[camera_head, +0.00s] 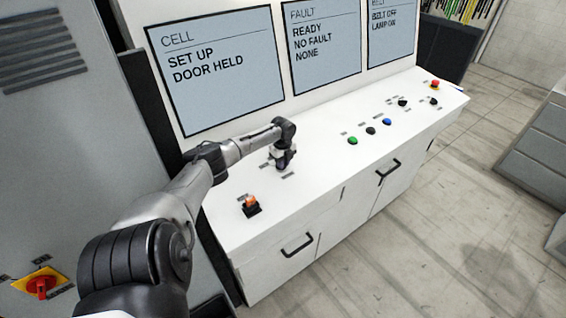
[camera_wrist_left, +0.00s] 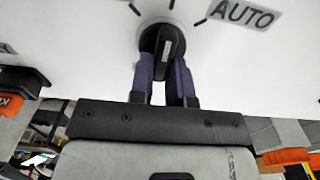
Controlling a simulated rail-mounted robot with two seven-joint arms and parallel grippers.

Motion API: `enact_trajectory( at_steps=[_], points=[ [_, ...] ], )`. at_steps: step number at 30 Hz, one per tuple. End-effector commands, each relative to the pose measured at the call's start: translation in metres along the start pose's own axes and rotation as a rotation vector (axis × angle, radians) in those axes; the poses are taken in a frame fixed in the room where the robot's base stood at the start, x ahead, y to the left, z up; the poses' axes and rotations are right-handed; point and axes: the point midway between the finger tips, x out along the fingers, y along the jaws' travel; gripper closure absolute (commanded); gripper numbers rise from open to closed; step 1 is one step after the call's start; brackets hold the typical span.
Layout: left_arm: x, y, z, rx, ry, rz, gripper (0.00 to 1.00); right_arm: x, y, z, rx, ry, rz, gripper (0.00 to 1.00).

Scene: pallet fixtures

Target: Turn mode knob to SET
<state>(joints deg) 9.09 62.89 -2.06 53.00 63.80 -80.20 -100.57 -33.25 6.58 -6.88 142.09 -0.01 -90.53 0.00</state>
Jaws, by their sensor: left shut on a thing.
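The mode knob (camera_wrist_left: 163,45) is a round black knob with a raised grip bar and a white line. My left gripper (camera_wrist_left: 163,76) is shut on it, one finger on each side of the bar. In the wrist view the line points nearly straight up, toward the middle tick, whose label is out of frame. The AUTO label (camera_wrist_left: 243,12) is to the upper right. In the head view my left gripper (camera_head: 283,160) points down at the panel and mostly hides the knob. The CELL screen (camera_head: 218,68) reads SET UP, DOOR HELD. My right gripper is out of view.
An orange rocker switch (camera_head: 250,203) sits left of the gripper on the white console (camera_head: 325,158). Green (camera_head: 352,141), black and blue buttons and a red button (camera_head: 435,85) lie to the right. A red rotary switch (camera_head: 41,286) is on the grey cabinet at left.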

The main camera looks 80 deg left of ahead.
Motion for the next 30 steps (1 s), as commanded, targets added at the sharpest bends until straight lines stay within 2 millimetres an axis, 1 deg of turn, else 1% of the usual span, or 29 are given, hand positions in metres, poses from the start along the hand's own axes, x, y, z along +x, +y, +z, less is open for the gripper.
enact_trajectory(
  at_steps=[9, 10, 17, 25, 28, 30],
  points=[
    [0.0, 0.0, 0.0, 0.0, -0.001, 0.0, 1.0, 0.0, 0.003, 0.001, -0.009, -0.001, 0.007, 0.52],
    [0.0, 0.0, 0.0, 0.0, -0.001, 0.0, 0.8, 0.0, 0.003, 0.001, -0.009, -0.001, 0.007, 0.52],
    [0.0, 0.0, 0.0, 0.0, 0.0, 0.001, 0.58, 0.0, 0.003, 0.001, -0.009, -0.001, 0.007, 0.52],
    [-0.001, 0.0, 0.0, 0.0, -0.001, 0.0, 0.57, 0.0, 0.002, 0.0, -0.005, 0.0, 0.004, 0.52],
    [-0.008, 0.0, 0.001, 0.0, -0.002, 0.0, 0.57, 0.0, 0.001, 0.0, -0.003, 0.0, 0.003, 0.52],
    [-0.016, 0.0, 0.001, 0.002, -0.003, 0.0, 0.57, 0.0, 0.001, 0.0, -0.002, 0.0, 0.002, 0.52]
  ],
)
